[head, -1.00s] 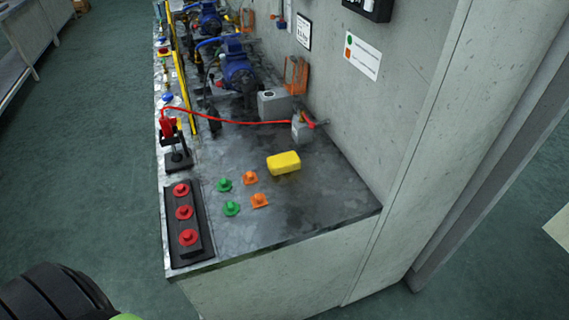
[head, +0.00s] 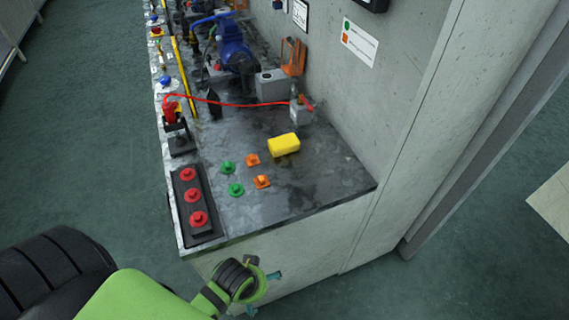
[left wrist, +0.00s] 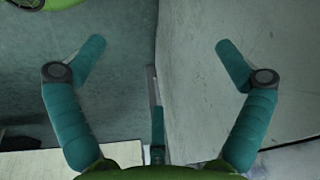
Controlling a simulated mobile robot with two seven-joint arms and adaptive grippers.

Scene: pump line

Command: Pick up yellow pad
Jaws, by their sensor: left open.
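The yellow pad (head: 284,145) lies on the dark worktop, to the right of the green and orange buttons, in the head view. My left gripper (head: 268,283) is below the front edge of the bench, in front of the pad and lower than it. The pad does not show in the left wrist view. My right gripper is in neither view.
The worktop (head: 310,190) ends at a front edge above a pale side panel. A red button strip (head: 190,205), green buttons (head: 236,190) and orange buttons (head: 262,182) are left of the pad. A red cable (head: 240,103) crosses behind. A wall stands at right.

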